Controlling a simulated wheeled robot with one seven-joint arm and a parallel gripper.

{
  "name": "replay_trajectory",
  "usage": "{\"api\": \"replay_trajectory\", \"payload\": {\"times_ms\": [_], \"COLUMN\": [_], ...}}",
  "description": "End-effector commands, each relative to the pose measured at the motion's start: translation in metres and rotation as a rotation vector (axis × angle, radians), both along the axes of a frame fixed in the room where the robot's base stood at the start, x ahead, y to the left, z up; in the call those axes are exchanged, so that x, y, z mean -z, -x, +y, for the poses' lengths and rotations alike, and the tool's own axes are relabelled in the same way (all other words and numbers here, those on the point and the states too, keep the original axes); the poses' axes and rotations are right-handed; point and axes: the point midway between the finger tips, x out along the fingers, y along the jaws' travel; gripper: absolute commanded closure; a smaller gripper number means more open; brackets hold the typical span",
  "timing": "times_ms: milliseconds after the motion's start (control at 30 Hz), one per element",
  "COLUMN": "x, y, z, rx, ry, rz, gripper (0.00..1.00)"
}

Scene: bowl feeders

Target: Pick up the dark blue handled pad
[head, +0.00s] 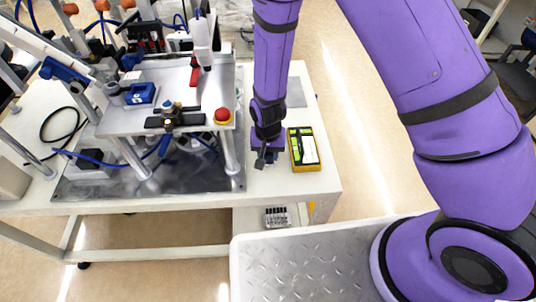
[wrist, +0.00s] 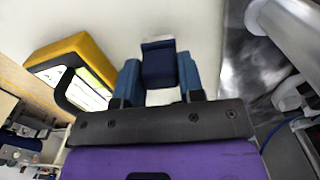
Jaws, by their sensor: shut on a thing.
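The dark blue handled pad (wrist: 159,62) is between the two blue fingers of my gripper (wrist: 160,78) in the wrist view. The fingers are closed on its sides, and a pale edge shows along its far side. In the head view my gripper (head: 266,158) is low over the white table, between the metal fixture plate and a yellow and black box. The pad cannot be made out clearly there. I cannot tell whether it touches the tabletop.
The yellow and black box (head: 304,149) lies just right of my gripper, and also shows in the wrist view (wrist: 78,62). The metal base plate (head: 205,180) of the fixture, with posts and a red button (head: 223,116), stands at left. The table (head: 318,183) has bare room near its front right edge.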

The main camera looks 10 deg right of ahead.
Motion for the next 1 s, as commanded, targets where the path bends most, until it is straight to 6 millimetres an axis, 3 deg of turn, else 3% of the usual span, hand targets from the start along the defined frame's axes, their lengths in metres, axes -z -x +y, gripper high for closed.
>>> {"api": "replay_trajectory", "payload": {"times_ms": [233,700,1000], "x": [-0.029,-0.036,-0.04], "y": [0.001,0.116,0.155], "z": [0.0,-0.006,-0.008], "rx": [-0.001,-0.003,-0.001], "ry": [-0.002,0.002,0.001], "rz": [-0.002,0.002,0.001], "gripper": [0.88,0.88,0.88]}}
